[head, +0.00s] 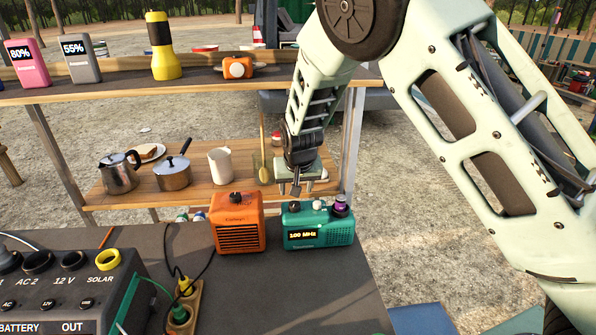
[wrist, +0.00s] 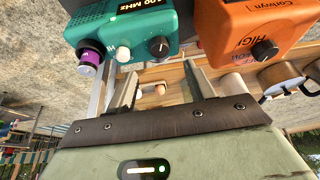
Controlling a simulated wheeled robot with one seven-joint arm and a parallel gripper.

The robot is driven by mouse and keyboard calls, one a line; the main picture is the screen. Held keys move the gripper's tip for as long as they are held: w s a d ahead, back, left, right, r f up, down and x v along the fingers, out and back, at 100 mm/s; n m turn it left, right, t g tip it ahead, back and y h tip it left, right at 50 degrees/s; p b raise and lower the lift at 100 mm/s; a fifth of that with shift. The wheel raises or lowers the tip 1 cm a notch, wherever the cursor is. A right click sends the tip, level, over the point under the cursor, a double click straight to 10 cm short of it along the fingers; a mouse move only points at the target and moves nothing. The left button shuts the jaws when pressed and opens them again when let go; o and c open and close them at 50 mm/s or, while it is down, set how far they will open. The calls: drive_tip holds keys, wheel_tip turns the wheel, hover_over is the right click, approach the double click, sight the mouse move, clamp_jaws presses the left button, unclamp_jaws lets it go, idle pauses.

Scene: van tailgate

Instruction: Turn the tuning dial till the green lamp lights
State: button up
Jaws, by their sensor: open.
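A teal radio (head: 318,240) stands on the dark tabletop, its display reading 100 MHz. On its top are a black dial (head: 293,206) and a purple-banded knob (head: 340,208). The wrist view shows the black dial (wrist: 160,46) with a white mark, a small pale dome (wrist: 123,54) and the purple knob (wrist: 91,57). My gripper (head: 290,188) is open and empty, pointing down above and behind the radio's left part. Its fingers (wrist: 164,84) are apart and touch nothing.
A power station (head: 70,285) with cables is at the front left. Behind is a wooden shelf (head: 130,197) with a kettle, pan and jug.

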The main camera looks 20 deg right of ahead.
drive_tip(key=v, duration=0.9)
drive_tip(key=shift+b, duration=0.4)
drive_tip(key=shift+s+r, duration=0.1)
drive_tip(key=shift+r, duration=0.05)
drive_tip(key=s+a+r+n+g+y, duration=0.1)
drive_tip(key=s+a+n, duration=0.15)
drive_tip(key=s, duration=0.55)
drive_tip(key=s+a+n+g+y, duration=0.15)
drive_tip(key=s+a, duration=0.25)
drive_tip(key=s, duration=0.5)
drive_tip(key=s+d+n+g+h, duration=0.1)
drive_tip(key=s+n, duration=0.4)
drive_tip(key=s, duration=1.4)
drive_tip(key=shift+d+r+n+g, duration=0.2)
drive_tip(key=shift+r+n+g, duration=0.1)
drive_tip(key=shift+r+g, duration=0.15)
